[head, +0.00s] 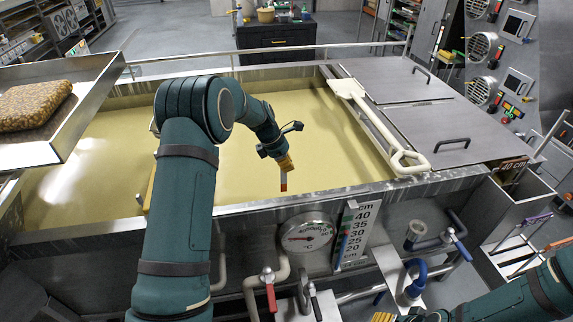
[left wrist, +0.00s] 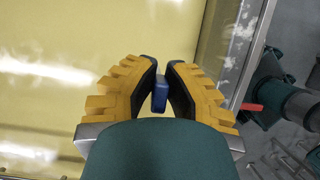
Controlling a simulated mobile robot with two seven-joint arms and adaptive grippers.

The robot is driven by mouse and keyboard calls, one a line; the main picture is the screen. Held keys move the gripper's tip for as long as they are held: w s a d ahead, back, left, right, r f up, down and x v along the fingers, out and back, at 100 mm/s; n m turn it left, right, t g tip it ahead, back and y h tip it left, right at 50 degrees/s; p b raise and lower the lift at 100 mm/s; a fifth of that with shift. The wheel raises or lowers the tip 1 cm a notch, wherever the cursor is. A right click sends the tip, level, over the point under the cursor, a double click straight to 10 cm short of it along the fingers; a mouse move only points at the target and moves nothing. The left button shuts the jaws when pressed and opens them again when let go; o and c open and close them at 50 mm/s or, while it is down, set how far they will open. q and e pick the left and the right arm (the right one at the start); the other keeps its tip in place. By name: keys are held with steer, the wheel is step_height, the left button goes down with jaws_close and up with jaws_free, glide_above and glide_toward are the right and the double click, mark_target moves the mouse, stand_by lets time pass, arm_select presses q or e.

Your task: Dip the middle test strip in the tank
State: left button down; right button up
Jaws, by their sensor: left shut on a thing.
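The tank (head: 250,202) is a wide metal basin full of yellowish liquid (head: 335,150). My left gripper (head: 286,164) is over the tank, near its front rim, pointing down. In the left wrist view a blue handle end (left wrist: 160,95) sits between the yellow fingers (left wrist: 160,85). I cannot tell whether the strip's tip touches the liquid. My right gripper (head: 388,317) shows only partly at the bottom edge; its fingertips are not clear.
A rack (head: 515,245) at right holds strips with purple (head: 537,218) and orange (head: 559,243) handles. A white paddle (head: 378,125) lies along the tank's right side beside metal lids (head: 425,120). A tray (head: 75,130) with a brown bag (head: 35,105) overhangs the left. A gauge (head: 306,232) is on the front.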

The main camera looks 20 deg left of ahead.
arm_select(q)
step_height(320, 180, up, 6)
steer(key=p, duration=0.4)
step_height(320, 180, up, 2)
steer(key=shift+r+p, duration=0.25)
steer(key=shift+p, duration=0.2)
steer(key=shift+r, duration=2.85)
arm_select(e)
steer(key=shift+d+r, duration=0.1)
steer(key=shift+r, duration=2.75)
arm_select(q)
steer(key=shift+s, duration=0.1)
arm_select(e)
steer(key=shift+s, duration=0.1)
